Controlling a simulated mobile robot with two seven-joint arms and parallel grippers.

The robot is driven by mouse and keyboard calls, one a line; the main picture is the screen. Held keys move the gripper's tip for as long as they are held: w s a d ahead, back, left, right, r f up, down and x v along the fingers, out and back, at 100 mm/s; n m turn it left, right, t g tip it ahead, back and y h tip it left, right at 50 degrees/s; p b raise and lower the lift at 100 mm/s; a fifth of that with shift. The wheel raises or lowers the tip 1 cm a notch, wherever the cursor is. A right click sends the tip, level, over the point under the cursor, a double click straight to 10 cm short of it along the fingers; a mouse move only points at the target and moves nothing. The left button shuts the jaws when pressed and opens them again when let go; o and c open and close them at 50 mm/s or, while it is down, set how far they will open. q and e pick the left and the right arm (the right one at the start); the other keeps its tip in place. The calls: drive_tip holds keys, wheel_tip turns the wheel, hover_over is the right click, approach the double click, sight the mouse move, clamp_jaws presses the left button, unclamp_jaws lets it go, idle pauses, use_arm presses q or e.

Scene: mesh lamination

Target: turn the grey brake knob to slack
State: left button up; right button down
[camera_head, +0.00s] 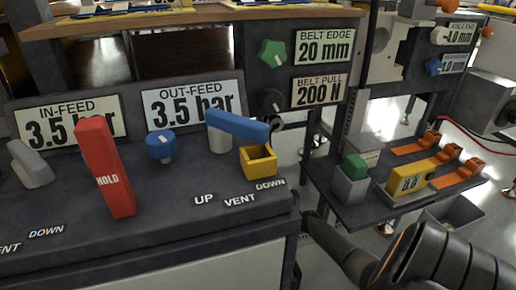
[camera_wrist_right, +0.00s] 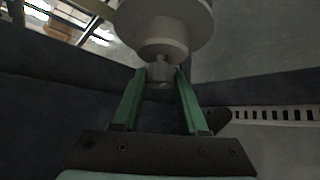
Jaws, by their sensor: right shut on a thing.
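A grey round knob (camera_wrist_right: 165,28) fills the top of the right wrist view, with a wide body and a narrower end. My right gripper (camera_wrist_right: 160,74) has green fingers, closed on both sides of that narrow end. In the head view my right arm (camera_head: 430,252) comes in from the lower right and reaches toward the console's right side. Its fingertips and the held knob cannot be made out there. No label or pointer shows on the knob, so its setting cannot be told. My left gripper is not in view.
The console carries a red HOLD lever (camera_head: 103,165), a blue knob (camera_head: 161,146), a blue-handled lever (camera_head: 238,125) and a yellow open box (camera_head: 258,162). The BELT PULL sign (camera_head: 318,91) reads 200 N. A dark shelf (camera_head: 350,212) with small blocks is at right.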

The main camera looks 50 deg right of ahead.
idle(0.3)
drive_tip(key=shift+c, duration=2.2)
unclamp_jaws()
drive_tip(key=s+d+r+p, duration=0.1)
drive_tip(key=s+p, duration=0.1)
drive_tip(key=s, duration=0.6)
drive_tip(key=s+d+r+p, duration=0.1)
drive_tip(key=s+p, duration=0.1)
drive_tip(key=s, duration=0.6)
drive_tip(key=shift+s+r, duration=0.15)
drive_tip(key=shift+r, duration=0.1)
